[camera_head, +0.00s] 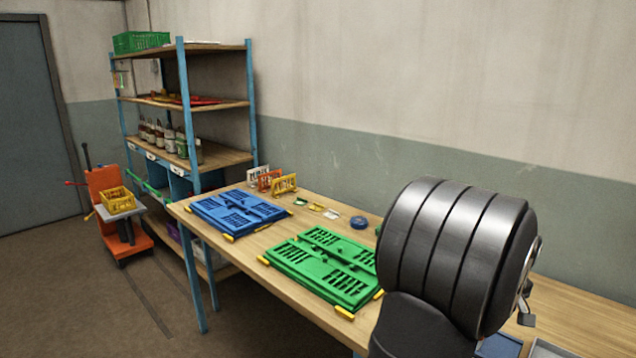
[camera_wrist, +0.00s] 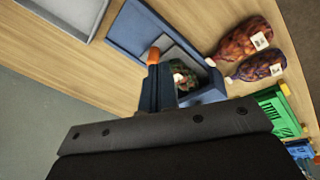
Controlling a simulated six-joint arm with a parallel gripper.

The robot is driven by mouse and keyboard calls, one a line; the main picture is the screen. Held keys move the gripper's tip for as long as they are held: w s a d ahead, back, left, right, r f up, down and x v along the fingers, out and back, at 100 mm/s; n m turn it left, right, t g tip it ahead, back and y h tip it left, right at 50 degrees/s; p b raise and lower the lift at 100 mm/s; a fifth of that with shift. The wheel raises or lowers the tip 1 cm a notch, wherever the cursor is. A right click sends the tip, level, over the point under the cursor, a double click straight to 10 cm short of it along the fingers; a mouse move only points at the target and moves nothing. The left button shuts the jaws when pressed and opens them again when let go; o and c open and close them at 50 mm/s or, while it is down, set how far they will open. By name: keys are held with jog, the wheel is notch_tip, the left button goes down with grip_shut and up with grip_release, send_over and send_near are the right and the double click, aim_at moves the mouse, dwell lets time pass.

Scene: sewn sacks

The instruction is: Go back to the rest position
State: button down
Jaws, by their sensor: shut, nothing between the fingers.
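My gripper (camera_wrist: 153,57) shows in the wrist view as a narrow dark finger with an orange tip, shut and empty. A dark patterned sack (camera_wrist: 187,72) with a pale label lies in or behind a small blue-walled holder, partly hidden by the gripper. In the head view my black ribbed arm stands at the right, and the gripper cannot be seen.
A green flat crate (camera_head: 325,262) and a blue flat crate (camera_head: 238,212) lie on the wooden table (camera_head: 250,262). Small card stands and a blue tape roll (camera_head: 359,222) sit behind them. A shelf rack (camera_head: 215,157) and an orange cart (camera_head: 107,190) stand left.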

jog(key=shift+w+a+r+n+g+h, duration=0.3)
jog(key=shift+w+a+r+n, duration=0.15)
jog(key=shift+w+a+n, duration=0.4)
jog(key=shift+s+d, duration=0.1)
jog(key=shift+d, duration=0.05)
